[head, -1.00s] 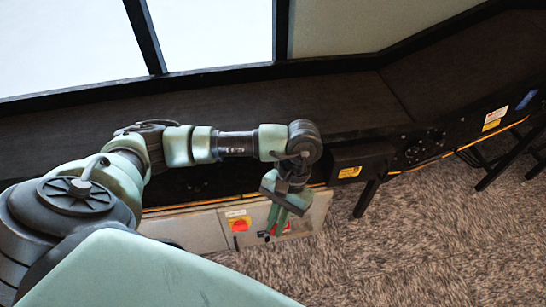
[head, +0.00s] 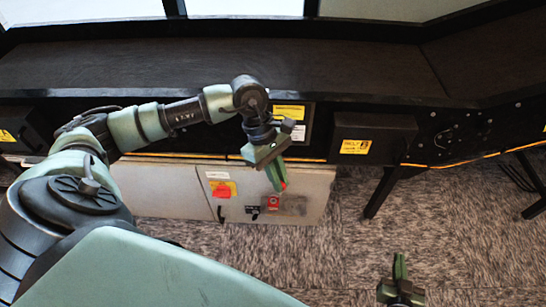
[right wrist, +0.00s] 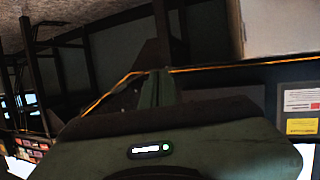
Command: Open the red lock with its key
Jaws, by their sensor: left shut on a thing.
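My left gripper (head: 278,182) is in the head view, pointing down in front of the white cabinet. It is shut on a small red thing (head: 284,185) that shows at its fingertips, probably the red key; its shape is mostly hidden. A small red patch (head: 273,202) on the cabinet front, beside the fingertips, may be the red lock, but it is too small to tell. My right gripper (head: 399,268) is low at the right, apart from the cabinet. Its fingers look closed together with nothing between them, also in the right wrist view (right wrist: 157,90).
The white cabinet (head: 175,190) carries a yellow-and-red patch (head: 221,190) and hangs below the dark conveyor (head: 350,65). A black box with a yellow label (head: 355,147) and a table leg (head: 381,192) stand to the right. The carpet (head: 460,220) is open at the right.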

